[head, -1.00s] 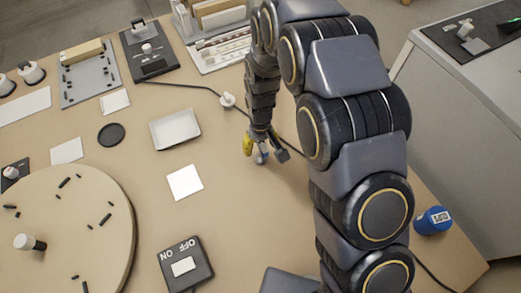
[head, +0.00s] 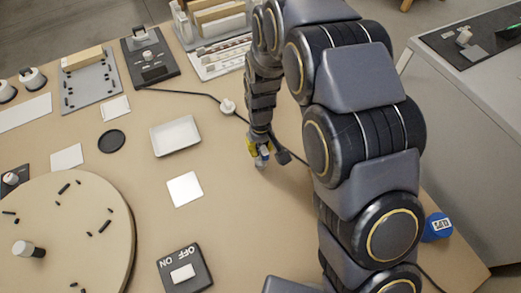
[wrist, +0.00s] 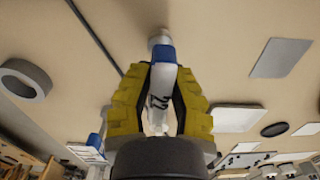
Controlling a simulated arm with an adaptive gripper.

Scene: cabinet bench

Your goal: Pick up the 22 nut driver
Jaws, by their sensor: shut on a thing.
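The 22 nut driver (wrist: 161,78) shows in the wrist view as a white handle marked 22 with a blue band. My gripper (wrist: 158,100) has its yellow fingers on both sides of it and is shut on it. In the head view my gripper (head: 258,152) is at the middle of the bench, right of the white square card. Only a small blue and white part of the driver (head: 262,157) shows there, and I cannot tell whether it touches the bench.
A white tray (head: 175,136) and a white card (head: 185,189) lie left of my gripper. An OFF/ON switch box (head: 185,271) and a round board (head: 75,225) are nearer the front left. A cable with a white knob (head: 227,107) runs behind. A blue labelled object (head: 437,227) is at the right edge.

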